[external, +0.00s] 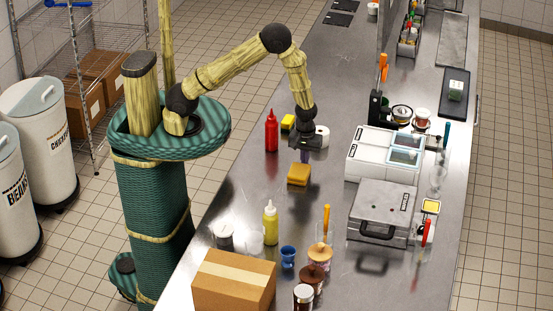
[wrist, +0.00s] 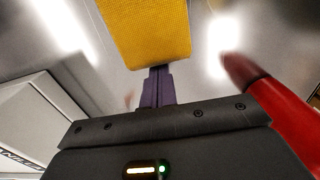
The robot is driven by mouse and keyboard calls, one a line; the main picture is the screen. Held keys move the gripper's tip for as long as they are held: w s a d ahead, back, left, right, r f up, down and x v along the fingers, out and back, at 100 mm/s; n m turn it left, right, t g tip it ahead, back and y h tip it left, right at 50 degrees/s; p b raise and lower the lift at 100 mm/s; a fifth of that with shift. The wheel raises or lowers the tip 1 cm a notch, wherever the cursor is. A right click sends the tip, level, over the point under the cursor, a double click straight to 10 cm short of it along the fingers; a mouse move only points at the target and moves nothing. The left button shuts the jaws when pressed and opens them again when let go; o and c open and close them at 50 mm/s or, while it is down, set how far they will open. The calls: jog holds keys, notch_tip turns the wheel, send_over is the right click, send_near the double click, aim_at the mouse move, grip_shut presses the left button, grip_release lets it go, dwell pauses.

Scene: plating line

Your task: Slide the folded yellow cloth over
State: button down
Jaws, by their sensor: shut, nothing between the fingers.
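The folded yellow cloth (external: 298,174) lies flat on the steel counter (external: 335,205). It also shows large at the top of the wrist view (wrist: 145,30). My gripper (external: 304,158) points down just behind the cloth, on its far side in the external view. Its purple fingers (wrist: 157,75) are together with nothing between them. In the wrist view the fingertips meet the cloth's near edge in the picture; I cannot tell whether they touch it.
A red squeeze bottle (external: 271,131) stands left of my gripper and shows close in the wrist view (wrist: 265,95). A sponge (external: 288,123) and white roll (external: 322,134) are behind. White appliances (external: 382,160) stand right. Counter between cloth and yellow bottle (external: 270,223) is clear.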

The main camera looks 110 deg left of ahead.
aim_at(292, 196)
dwell(0.3)
jog(key=d+p, duration=0.3)
jog(key=d, duration=1.7)
jog(key=shift+d, duration=0.25)
jog(key=shift+a, duration=0.1)
jog(key=shift+a+f, duration=0.1)
jog(key=shift+a, duration=0.35)
jog(key=a+b, duration=0.1)
jog(key=a, duration=0.2)
notch_tip(292, 196, up, 10)
